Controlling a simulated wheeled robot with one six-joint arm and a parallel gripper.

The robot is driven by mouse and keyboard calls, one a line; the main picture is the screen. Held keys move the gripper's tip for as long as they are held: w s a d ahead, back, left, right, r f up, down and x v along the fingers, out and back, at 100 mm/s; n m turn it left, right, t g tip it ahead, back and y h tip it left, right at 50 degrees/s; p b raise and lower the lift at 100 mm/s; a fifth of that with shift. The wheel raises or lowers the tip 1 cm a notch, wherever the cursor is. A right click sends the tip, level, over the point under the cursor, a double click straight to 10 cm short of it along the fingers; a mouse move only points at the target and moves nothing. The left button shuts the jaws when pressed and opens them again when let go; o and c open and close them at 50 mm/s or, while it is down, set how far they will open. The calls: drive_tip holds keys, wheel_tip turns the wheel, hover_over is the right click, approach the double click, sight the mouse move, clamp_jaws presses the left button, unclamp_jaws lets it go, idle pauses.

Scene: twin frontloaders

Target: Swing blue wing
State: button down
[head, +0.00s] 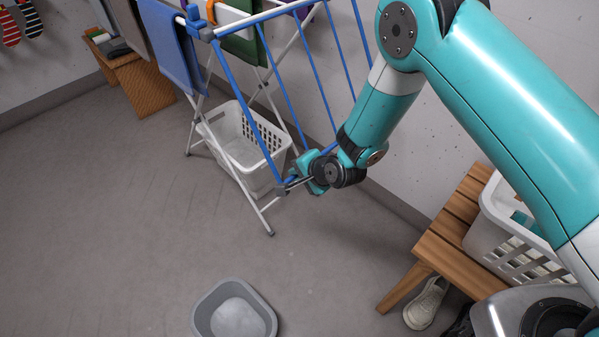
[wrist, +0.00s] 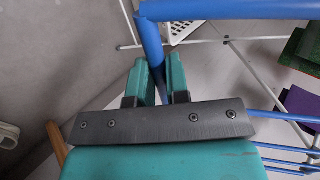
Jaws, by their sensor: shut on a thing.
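The blue wing (head: 284,112) of the drying rack is a frame of blue bars. In the head view it slopes down from the blue joint at the rack's top to a lower corner near my gripper. My gripper (head: 291,184) is shut on the wing at that lower end. In the wrist view the two teal fingers (wrist: 157,80) close on a blue bar (wrist: 151,42) just below a corner. The exact contact is partly hidden by the fingers. The rack's white legs (head: 256,207) stand on the floor.
A white basket (head: 240,146) stands under the rack. A grey tub (head: 234,313) sits on open floor in front. A wooden bench (head: 440,240) with a white basket (head: 512,252) is at right, with a shoe (head: 425,303) below. Cloths, including a blue towel (head: 171,45), hang on the rack.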

drive_tip(key=p+v, duration=0.3)
drive_tip(key=v, duration=0.3)
drive_tip(key=shift+s+d+f+p, duration=0.15)
drive_tip(key=shift+s+d+p, duration=0.1)
drive_tip(key=shift+p, duration=0.1)
idle(0.3)
drive_tip(key=p+v, duration=0.3)
drive_tip(key=v, duration=0.3)
drive_tip(key=shift+w, duration=0.1)
wheel_tip(320, 180, up, 6)
drive_tip(key=s+d+p, duration=0.2)
drive_tip(key=shift+s+d+f, duration=0.2)
drive_tip(key=shift+d, duration=0.05)
idle(0.5)
